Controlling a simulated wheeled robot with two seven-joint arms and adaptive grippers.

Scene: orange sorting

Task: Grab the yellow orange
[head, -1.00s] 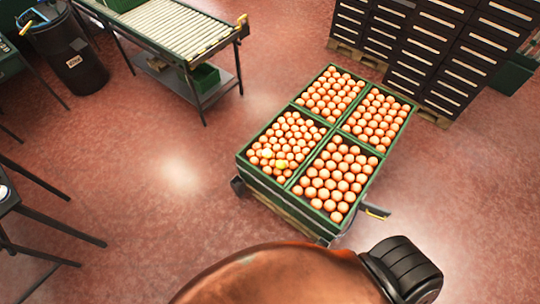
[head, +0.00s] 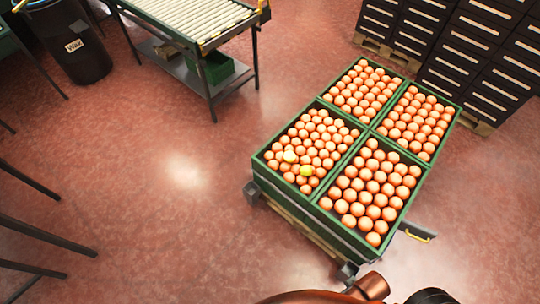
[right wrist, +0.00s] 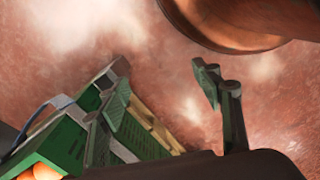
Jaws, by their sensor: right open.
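The yellow orange (head: 307,170) lies among orange ones near the front left of the left-hand crate (head: 262,168) in the head view. A green crate side (right wrist: 62,148) and a few oranges (right wrist: 42,172) show at the lower left there; the yellow orange does not show in that view. My left gripper is not in view.
The green crates stand together on a low wheeled cart with a yellow-tipped handle (head: 418,235). A roller table (head: 190,22) stands at the back, a black bin (head: 68,42) at the back left, dark stacked crates (head: 470,55) at the back right. Red floor (head: 150,200) left of the cart is clear.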

